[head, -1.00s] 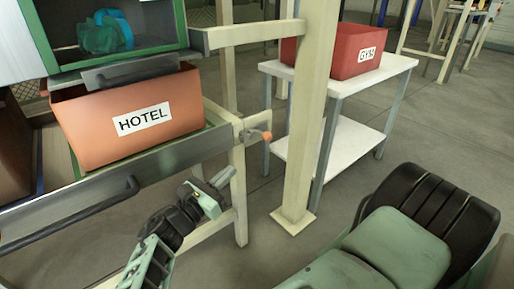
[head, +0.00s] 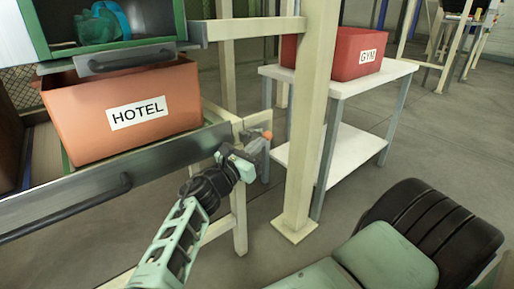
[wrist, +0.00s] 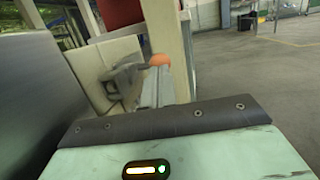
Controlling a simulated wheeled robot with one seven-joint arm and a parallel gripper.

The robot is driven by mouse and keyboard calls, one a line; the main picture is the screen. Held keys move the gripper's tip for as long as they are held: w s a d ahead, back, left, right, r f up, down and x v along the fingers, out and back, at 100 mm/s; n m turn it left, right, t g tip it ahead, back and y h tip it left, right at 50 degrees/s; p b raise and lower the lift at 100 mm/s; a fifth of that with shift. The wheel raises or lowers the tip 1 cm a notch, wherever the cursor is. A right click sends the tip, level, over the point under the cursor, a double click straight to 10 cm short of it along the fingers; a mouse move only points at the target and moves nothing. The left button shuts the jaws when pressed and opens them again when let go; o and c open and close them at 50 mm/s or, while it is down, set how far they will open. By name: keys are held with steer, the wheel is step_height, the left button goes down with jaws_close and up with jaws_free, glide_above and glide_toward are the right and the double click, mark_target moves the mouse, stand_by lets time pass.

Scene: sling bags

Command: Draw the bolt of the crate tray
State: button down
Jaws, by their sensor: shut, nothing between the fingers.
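The crate tray (head: 180,153) is a grey metal-fronted drawer under the orange HOTEL crate (head: 90,110). Its bolt shows as an orange knob (head: 267,135) on a grey fitting at the cream post, right of the tray. In the wrist view the orange knob (wrist: 160,60) sits just beyond my fingers, with the grey bolt fitting (wrist: 122,78) to its left. My gripper (head: 257,144) is shut and empty, close below the knob in the head view. Its fingers partly hide the fitting. I cannot tell whether they touch it.
A cream upright (head: 309,120) stands right of the bolt. Behind it, a white table (head: 345,80) carries a red GYM crate (head: 345,52). An upper tray with a teal bag (head: 103,25) is above the HOTEL crate. Open floor lies to the right.

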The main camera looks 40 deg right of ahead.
steer(key=shift+d+p, duration=1.65)
steer(key=shift+d, duration=0.1)
